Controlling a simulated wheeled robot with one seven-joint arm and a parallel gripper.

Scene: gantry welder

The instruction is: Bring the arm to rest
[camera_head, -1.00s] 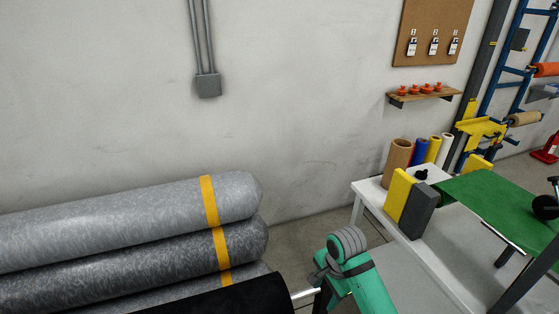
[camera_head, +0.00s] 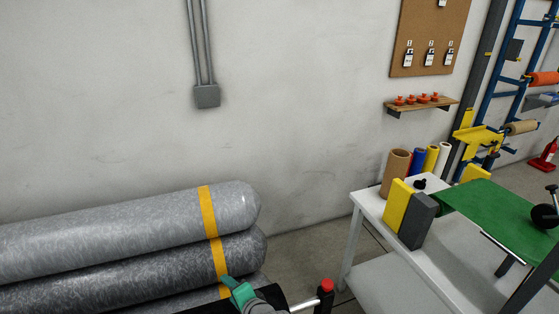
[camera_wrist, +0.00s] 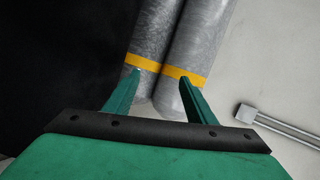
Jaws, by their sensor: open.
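My gripper (camera_wrist: 160,90) shows in the wrist view with its two green fingers spread apart and nothing between them. Beyond the fingers are the stacked grey rolls (camera_wrist: 200,40), crossed by a yellow band. In the head view, a green part of my arm shows at the bottom middle, in front of the lower end of the rolls (camera_head: 120,225).
A white table (camera_head: 365,207) stands at the right with a yellow and grey block (camera_head: 408,210) and several upright rolls. A green sheet (camera_head: 505,215) lies beside it. A wall shelf (camera_head: 420,105) and pegboard (camera_head: 428,45) are behind. Bare floor shows between rolls and table.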

